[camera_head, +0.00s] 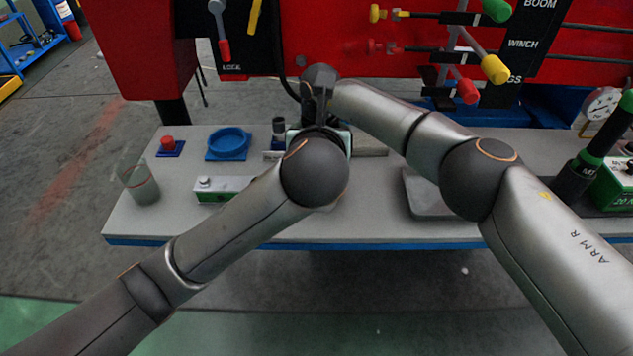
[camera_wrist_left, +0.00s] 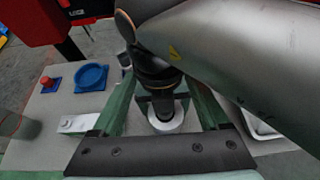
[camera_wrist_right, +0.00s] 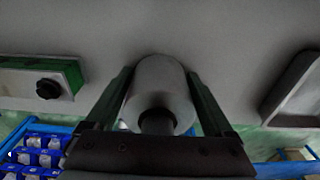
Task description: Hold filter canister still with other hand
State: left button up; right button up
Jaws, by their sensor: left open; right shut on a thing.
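The filter canister (camera_wrist_right: 160,85) is a silver-grey cylinder with a dark neck, seen close up in the right wrist view. My right gripper (camera_wrist_right: 158,78) is shut on it, a finger on each side. In the left wrist view the canister's pale round body (camera_wrist_left: 166,123) shows below a dark cylindrical part. My left gripper (camera_wrist_left: 163,84) is open, its green fingers to either side of it with gaps visible. Whether the left fingers reach down to the canister's level I cannot tell. In the head view my two wrists hide the canister and both gripper tips.
The grey bench (camera_head: 330,228) holds a clear beaker (camera_head: 143,186), a red button on a blue base (camera_head: 168,147), a blue dish (camera_head: 228,145), a green-and-white box (camera_head: 222,189) and a shallow grey tray (camera_head: 428,193). A red machine with levers (camera_head: 494,68) stands behind. My arms nearly touch at the wrists.

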pick_arm(q)
jog(key=shift+w+a+f, duration=0.1)
jog(key=shift+a+f, duration=0.05)
jog(key=shift+f, duration=0.05)
pick_arm(e)
jog(key=shift+s+a+f, duration=0.15)
jog(key=shift+s+a, duration=0.1)
jog(key=shift+a, duration=0.05)
pick_arm(q)
jog(key=shift+s, duration=0.3)
jog(key=shift+v, duration=2.25)
pick_arm(e)
jog(key=shift+w, duration=0.1)
pick_arm(q)
jog(key=shift+r, duration=0.1)
